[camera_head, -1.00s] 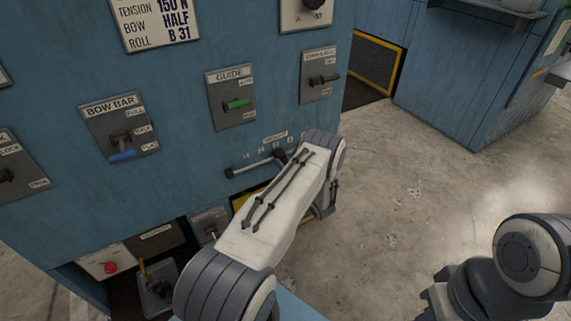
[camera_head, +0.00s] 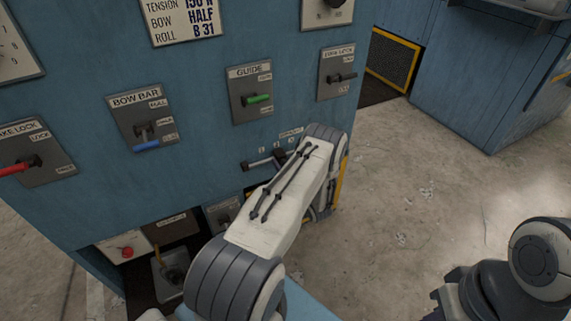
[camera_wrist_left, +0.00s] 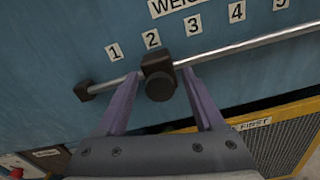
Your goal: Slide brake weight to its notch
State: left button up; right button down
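The brake weight (camera_wrist_left: 158,78) is a dark block with a round knob on a metal rail (camera_wrist_left: 250,44), in line with label 2 (camera_wrist_left: 151,39) in the left wrist view. My left gripper (camera_wrist_left: 160,86) has its two purple fingers on either side of the weight, with small gaps showing, so it looks open around it. In the head view the weight (camera_head: 280,157) is partly visible beside my left forearm, which hides most of the gripper and the rail's right part. My right arm shows at the lower right; its gripper is not clearly seen.
The blue panel carries the guide lever (camera_head: 257,99), bow bar lever (camera_head: 147,146) and red-handled brake lock (camera_head: 20,167). A yellow-edged mesh panel (camera_wrist_left: 278,140) lies below the rail. Open concrete floor (camera_head: 430,180) extends to the right.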

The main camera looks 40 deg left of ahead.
pick_arm(q)
jog(key=v, duration=1)
jog(key=shift+d, duration=0.25)
dwell(0.3)
jog(key=s+d+r+n+g+h, duration=0.1)
jog(key=s+d+r+n+g, duration=0.3)
jog(key=r, duration=0.5)
jog(key=s+d+r+n+g+h, duration=0.2)
jog(key=s+d+r+n+g, duration=0.15)
jog(key=d+r+n, duration=0.35)
jog(key=s+d+r+n+h, duration=0.25)
jog(key=s+d+h, duration=0.25)
jog(key=s+d, duration=0.25)
jog(key=s+d+r+n+h, duration=0.2)
jog(key=s+d+r+h, duration=0.3)
jog(key=d, duration=0.3)
jog(key=s+d+r+n+h, duration=0.2)
jog(key=s+d+r+h, duration=0.15)
jog(key=s+d, duration=0.35)
notch_tip(320, 180, up, 15)
jog(key=h+p, duration=0.1)
jog(key=p, duration=1.5)
jog(key=shift+s+d+t+p, duration=0.25)
jog(key=shift+d+t+p, duration=0.05)
jog(key=shift+t+p, duration=0.05)
